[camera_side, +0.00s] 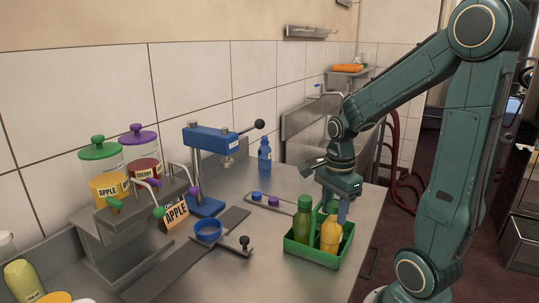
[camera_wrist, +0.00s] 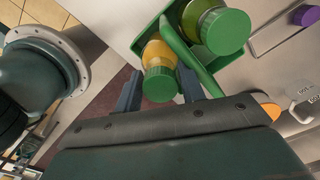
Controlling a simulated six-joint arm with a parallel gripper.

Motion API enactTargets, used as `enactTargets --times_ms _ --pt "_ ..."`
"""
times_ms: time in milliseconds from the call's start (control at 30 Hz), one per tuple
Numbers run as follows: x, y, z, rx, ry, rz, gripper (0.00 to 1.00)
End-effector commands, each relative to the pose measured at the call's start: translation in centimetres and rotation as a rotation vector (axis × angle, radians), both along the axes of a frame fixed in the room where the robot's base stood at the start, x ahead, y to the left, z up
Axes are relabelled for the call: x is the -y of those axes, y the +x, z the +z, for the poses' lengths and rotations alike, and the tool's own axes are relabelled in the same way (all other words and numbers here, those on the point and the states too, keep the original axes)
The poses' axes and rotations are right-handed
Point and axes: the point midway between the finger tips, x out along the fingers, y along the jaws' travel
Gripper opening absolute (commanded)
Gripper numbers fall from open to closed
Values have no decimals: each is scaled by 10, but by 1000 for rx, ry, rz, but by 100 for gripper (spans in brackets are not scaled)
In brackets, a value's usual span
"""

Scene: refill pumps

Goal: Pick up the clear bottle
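A green tray (camera_side: 312,256) holds a see-through bottle with yellow contents (camera_side: 331,236) and a dark green bottle (camera_side: 303,216). No colourless bottle shows; the yellow-filled one looks the clearest. In the wrist view the yellow-filled bottle (camera_wrist: 160,54) has a green cap (camera_wrist: 160,85), and the green bottle (camera_wrist: 190,14) stands beside it across a green divider. My gripper (camera_side: 342,210) points down over the tray. In the wrist view my gripper (camera_wrist: 158,92) is open, its two fingers on either side of the green cap, with gaps visible. Its depth relative to the cap is unclear.
A blue press (camera_side: 210,140) and a small blue bottle (camera_side: 264,153) stand behind. A blue cup (camera_side: 208,230) and a rack with caps (camera_side: 270,203) lie left of the tray. Juice dispensers (camera_side: 108,185) stand far left. The counter in front of the tray is clear.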

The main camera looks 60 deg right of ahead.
Motion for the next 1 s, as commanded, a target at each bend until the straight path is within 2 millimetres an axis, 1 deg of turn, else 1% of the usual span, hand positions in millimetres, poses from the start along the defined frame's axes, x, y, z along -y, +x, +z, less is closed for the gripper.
enactTargets --times_ms 67,167,200,267,300,1000 --pt "-1 -1 -1 -2 2 1 41" --pt "-1 -1 -1 -3 3 1 24" --pt "-1 -1 -1 -3 3 1 16" --pt "-1 -1 -1 -3 2 0 4" --pt "-1 -1 -1 -3 2 0 0" --pt "0 0 0 -2 1 0 0"
